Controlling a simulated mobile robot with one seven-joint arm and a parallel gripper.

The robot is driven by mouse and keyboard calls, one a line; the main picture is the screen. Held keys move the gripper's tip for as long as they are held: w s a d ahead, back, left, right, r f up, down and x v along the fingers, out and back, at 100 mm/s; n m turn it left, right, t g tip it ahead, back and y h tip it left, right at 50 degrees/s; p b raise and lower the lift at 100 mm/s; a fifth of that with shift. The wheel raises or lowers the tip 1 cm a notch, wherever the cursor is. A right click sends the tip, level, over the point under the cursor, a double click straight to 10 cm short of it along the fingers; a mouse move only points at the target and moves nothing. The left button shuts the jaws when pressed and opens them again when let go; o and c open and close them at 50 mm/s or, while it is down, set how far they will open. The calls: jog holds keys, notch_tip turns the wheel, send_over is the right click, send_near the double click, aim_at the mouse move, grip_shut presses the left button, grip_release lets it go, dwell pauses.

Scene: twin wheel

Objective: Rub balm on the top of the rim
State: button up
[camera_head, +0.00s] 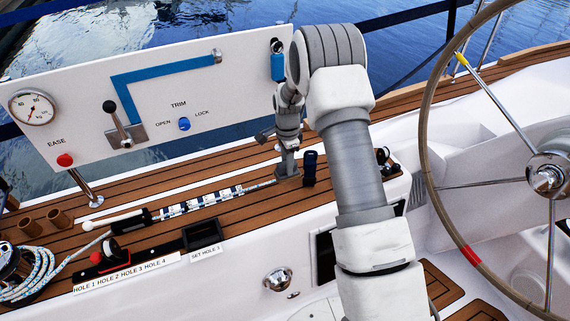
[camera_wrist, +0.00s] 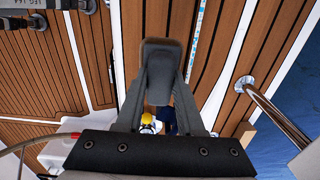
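The steering wheel's tan rim (camera_head: 425,130) curves down the right of the head view, with a yellow mark near the upper left and a red mark lower down. My gripper (camera_head: 287,168) is low over the teak side deck, left of the rim and well apart from it. In the wrist view its dark fingers (camera_wrist: 161,60) meet at the tips, with nothing clearly held. A dark blue upright object (camera_head: 310,168) stands just right of my gripper. A yellow-topped item (camera_wrist: 150,123) shows between the fingers. I cannot tell which object is the balm.
A white panel (camera_head: 240,105) with gauge, lever and knobs stands behind the deck (camera_head: 235,210). A winch handle, rope (camera_head: 40,272) and labelled holes lie at left. A black item (camera_head: 383,156) sits right of my arm. Chrome spokes meet at the wheel hub (camera_head: 547,176). Water lies beyond.

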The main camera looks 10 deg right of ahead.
grip_shut()
